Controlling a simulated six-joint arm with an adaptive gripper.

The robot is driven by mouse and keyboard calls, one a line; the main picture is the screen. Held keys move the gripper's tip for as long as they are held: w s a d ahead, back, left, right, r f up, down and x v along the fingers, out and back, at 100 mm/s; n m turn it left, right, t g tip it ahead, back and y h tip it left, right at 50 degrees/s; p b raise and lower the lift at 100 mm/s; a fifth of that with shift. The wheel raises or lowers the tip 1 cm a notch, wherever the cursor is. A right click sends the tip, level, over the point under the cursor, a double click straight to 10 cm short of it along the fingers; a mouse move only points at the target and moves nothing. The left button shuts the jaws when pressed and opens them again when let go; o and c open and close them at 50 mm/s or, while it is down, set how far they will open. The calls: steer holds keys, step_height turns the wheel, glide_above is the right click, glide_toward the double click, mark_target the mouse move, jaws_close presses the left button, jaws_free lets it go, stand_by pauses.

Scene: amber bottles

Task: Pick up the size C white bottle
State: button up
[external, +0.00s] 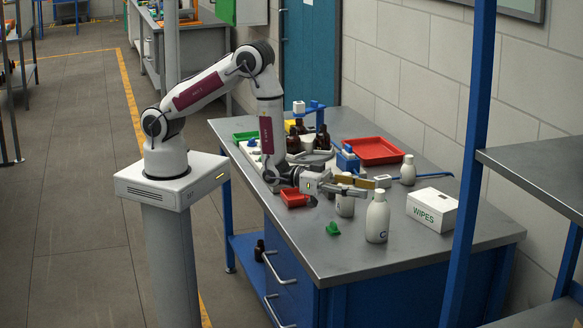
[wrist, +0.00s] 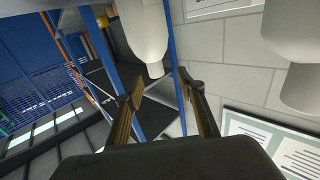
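The size C white bottle (external: 377,221) stands upright near the front right of the bench, with a dark C on its lower side. My gripper (external: 374,187) points to the right, just above and behind this bottle, apart from it. In the wrist view my gripper (wrist: 160,76) is open, with nothing between its fingers. That view is turned roughly upside down; a white bottle (wrist: 146,35), probably size C, shows beyond the fingers, left of their midline.
A smaller white bottle (external: 408,171) stands behind. A white WIPES box (external: 432,209) is at the right. A green item (external: 333,228) and a small red bin (external: 293,198) lie to the left. A red tray (external: 375,150) and brown bottles (external: 322,138) are farther back. The front bench surface is clear.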

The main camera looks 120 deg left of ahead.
mark_target(384, 198)
steer(key=shift+w, duration=0.3)
steer(key=shift+w, duration=0.15)
steer(key=shift+w+d+f, duration=0.1)
steer(key=shift+w+f, duration=0.1)
steer(key=shift+w, duration=0.35)
steer(key=shift+w+d+f, duration=0.15)
steer(key=shift+w, duration=0.4)
steer(key=shift+w+d+f, duration=0.1)
steer(key=shift+w+f, duration=0.1)
steer(key=shift+w, duration=1.15)
jaws_close()
